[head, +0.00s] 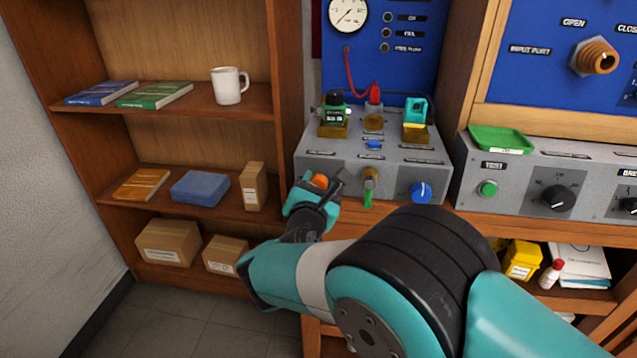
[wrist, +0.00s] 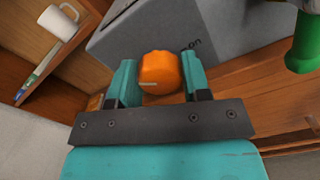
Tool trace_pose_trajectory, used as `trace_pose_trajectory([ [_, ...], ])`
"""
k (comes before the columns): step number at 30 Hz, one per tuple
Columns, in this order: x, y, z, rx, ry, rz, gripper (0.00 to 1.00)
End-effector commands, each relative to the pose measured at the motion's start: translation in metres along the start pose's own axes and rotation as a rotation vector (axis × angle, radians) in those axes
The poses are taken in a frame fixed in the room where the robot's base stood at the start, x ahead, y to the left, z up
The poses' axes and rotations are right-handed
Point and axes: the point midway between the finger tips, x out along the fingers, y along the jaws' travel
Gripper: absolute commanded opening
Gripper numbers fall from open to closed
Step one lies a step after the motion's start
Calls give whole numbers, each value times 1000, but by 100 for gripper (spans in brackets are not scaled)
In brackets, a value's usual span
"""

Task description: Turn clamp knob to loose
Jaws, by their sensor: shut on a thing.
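The clamp knob appears to be the orange knob (head: 320,181) on the front face of the grey test box (head: 331,174), at its left end. In the wrist view the orange knob (wrist: 160,70) sits between the two teal fingers of my gripper (wrist: 158,80), with a pale pointer line on its front. My gripper (head: 320,184) is shut on the knob at the box front. The knob's label is mostly hidden; only the letters "on" show beside it in the wrist view.
A brass fitting with a green handle (head: 368,188) and a blue knob (head: 421,191) are to the right on the same box. A shelf with a white mug (head: 229,86) stands at left. Another grey panel (head: 540,190) with a green button is at right.

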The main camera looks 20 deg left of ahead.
Motion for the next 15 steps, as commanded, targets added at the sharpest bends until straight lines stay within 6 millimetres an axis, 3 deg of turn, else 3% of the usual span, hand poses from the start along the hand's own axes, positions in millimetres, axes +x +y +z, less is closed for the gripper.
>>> trace_pose_trajectory([
  [15, -1, 0, -2, -442, 5, 1, 20],
])
